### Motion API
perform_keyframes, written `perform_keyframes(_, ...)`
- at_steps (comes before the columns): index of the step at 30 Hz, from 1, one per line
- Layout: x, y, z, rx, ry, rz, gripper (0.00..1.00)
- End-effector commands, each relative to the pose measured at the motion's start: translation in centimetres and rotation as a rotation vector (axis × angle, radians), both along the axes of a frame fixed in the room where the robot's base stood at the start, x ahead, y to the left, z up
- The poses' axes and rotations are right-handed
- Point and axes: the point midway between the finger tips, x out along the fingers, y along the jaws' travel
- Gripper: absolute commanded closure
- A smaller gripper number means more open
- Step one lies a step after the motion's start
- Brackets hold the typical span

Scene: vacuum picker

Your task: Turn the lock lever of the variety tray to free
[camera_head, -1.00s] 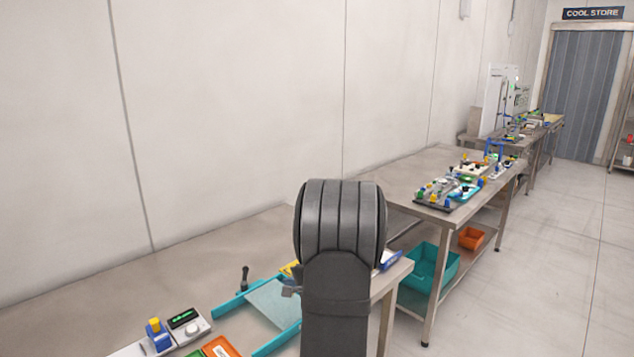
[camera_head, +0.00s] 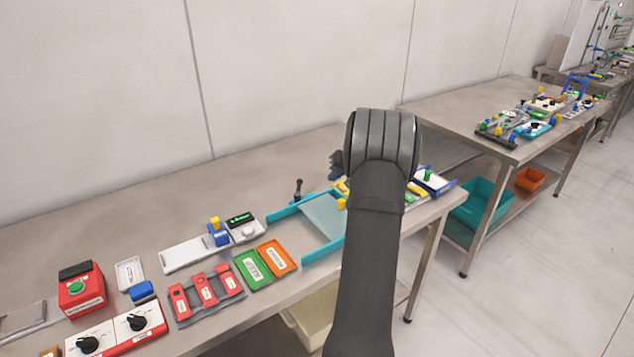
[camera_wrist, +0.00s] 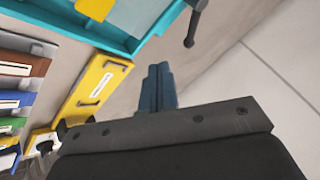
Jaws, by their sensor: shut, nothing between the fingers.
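A dark lever with a round knob (camera_head: 298,188) stands upright at the back left of a teal-edged tray (camera_head: 277,214) on the bench. The lever (camera_wrist: 194,22) also shows at the top of the wrist view, beside the teal frame (camera_wrist: 135,43). I cannot read which unit is the variety tray or which way its lock lever is set. My gripper (camera_head: 336,170) is over the back of the bench, right of the lever and partly hidden by my arm. Its blue fingers (camera_wrist: 157,70) are together and empty, apart from the lever.
A yellow labelled plate (camera_wrist: 95,90) and several coloured labelled strips (camera_wrist: 20,70) lie left of my fingers in the wrist view. Green and orange labelled plates (camera_head: 277,257) lie left of the tray. The back of the bench (camera_head: 120,220) is bare.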

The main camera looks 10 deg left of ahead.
Motion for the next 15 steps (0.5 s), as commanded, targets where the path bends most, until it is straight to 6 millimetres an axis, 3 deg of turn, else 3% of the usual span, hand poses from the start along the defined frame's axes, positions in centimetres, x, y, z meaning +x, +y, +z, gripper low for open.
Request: perform_keyframes(15,3.1,5.5,-7.7,0.003,0.004,0.000,1.00)
